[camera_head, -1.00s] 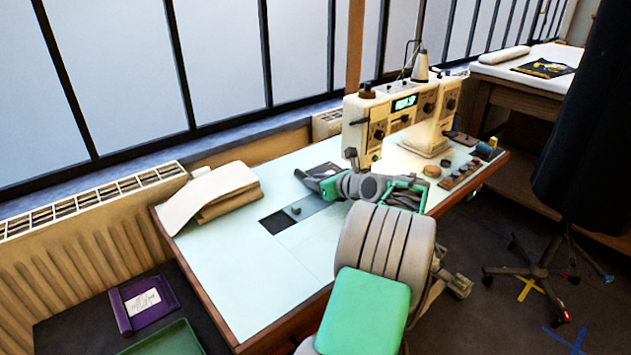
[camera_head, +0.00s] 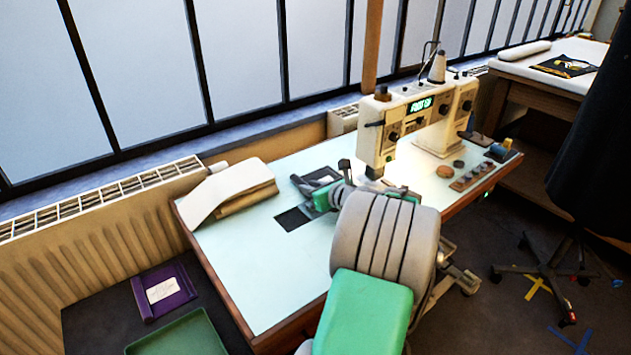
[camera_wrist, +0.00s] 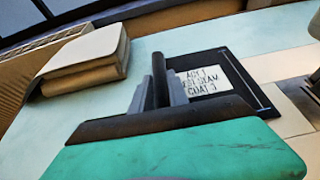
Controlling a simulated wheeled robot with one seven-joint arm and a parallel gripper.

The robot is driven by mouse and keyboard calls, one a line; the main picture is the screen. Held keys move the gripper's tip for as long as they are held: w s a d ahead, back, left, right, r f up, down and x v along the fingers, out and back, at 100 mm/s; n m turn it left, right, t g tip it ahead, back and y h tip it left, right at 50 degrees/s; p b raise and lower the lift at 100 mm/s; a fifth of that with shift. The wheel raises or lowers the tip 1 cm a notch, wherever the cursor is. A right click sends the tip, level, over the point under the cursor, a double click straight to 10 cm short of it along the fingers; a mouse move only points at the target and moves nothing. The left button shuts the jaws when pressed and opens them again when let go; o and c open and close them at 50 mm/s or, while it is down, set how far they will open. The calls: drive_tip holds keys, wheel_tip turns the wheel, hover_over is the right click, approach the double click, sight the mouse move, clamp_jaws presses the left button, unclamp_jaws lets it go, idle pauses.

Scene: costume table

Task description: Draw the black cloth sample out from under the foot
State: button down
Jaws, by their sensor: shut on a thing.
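The black cloth sample (camera_wrist: 243,92), with a white handwritten label (camera_wrist: 205,80), lies flat on the pale table. It also shows in the head view (camera_head: 323,177), partly hidden by my arm. My gripper (camera_wrist: 160,88) is shut on its near left part, where a dark upright piece stands between the grey fingers. In the head view my gripper (camera_head: 318,192) is left of the sewing machine (camera_head: 391,130). The machine's foot (camera_head: 373,172) is small there, and the sample appears to lie left of it, apart from it.
A folded cream cloth stack (camera_head: 232,190) lies at the table's left end. Spools and a small tray (camera_head: 472,178) stand right of the machine. A purple folder (camera_head: 163,290) and green tray (camera_head: 180,335) sit lower left.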

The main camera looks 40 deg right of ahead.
drive_tip(key=c, duration=1.2)
unclamp_jaws()
drive_tip(key=p+v, duration=0.1)
drive_tip(key=v, duration=0.6)
drive_tip(key=shift+p, duration=0.3)
drive_tip(key=shift+s+a+r, duration=0.1)
drive_tip(key=shift+s+r, duration=0.05)
drive_tip(key=shift+s, duration=0.25)
